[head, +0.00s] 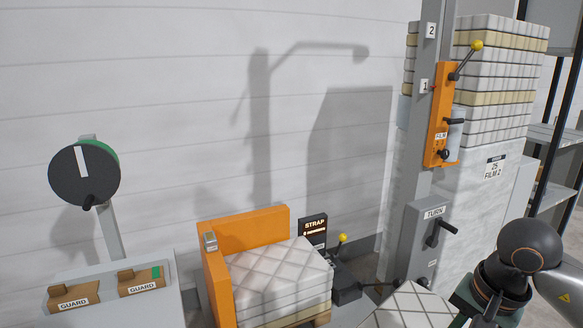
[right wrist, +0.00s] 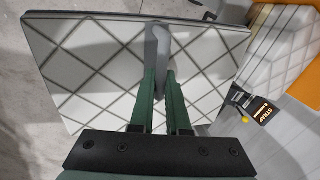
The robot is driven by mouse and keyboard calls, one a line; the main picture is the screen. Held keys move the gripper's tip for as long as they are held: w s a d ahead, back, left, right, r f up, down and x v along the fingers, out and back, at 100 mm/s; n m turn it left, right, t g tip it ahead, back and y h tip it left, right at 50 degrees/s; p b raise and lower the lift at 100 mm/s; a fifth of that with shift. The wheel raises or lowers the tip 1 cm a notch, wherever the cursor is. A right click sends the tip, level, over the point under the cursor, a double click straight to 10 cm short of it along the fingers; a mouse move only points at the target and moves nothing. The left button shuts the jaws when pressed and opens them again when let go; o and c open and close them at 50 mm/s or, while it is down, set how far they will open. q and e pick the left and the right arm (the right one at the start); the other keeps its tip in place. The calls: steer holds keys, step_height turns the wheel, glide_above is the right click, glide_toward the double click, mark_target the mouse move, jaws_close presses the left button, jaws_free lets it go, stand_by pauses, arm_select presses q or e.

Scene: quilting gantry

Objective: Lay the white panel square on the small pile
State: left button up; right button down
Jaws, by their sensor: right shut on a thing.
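The small pile (head: 280,275) of white quilted panels sits inside an orange corner stop (head: 248,230) on a pallet in the head view. Part of it also shows at the upper right of the right wrist view (right wrist: 285,45). The white panel (head: 408,308) shows at the bottom edge of the head view, right of the pile and apart from it. In the right wrist view the panel (right wrist: 95,70) fills the middle, with a dark diamond pattern. My right gripper (right wrist: 160,78) is shut on it, with a grey upright part between the green fingers. My left gripper is out of view.
A STRAP display (head: 313,230) and a yellow-knobbed lever (head: 341,239) stand just behind the pile's right side. A grey post (head: 418,150) with an orange film unit (head: 440,115) and a tall wrapped stack (head: 490,90) are behind. GUARD blocks (head: 73,296) lie left.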

steer(key=s+a+r+n+p, duration=0.1)
steer(key=n+p, duration=0.1)
steer(key=shift+s+r+p, duration=0.15)
steer(key=shift+p, duration=0.15)
steer(key=a+n+p, duration=0.1)
steer(key=n, duration=0.1)
steer(key=s+a+n+p, duration=0.1)
steer(key=n+p, duration=0.1)
steer(key=s+a+r+n+g+p, duration=0.1)
steer(key=n, duration=0.1)
steer(key=shift+s+a+y, duration=0.1)
steer(key=shift+a+y, duration=0.2)
steer(key=shift+y, duration=0.1)
steer(key=shift+s+a+f+n+g+p, duration=0.15)
steer(key=shift+s+a+n+p, duration=0.1)
steer(key=shift+n, duration=0.25)
steer(key=shift+s+a+f+n+g+p, duration=0.15)
steer(key=shift+n+p, duration=0.1)
steer(key=shift+n, duration=0.25)
steer(key=shift+r, duration=0.1)
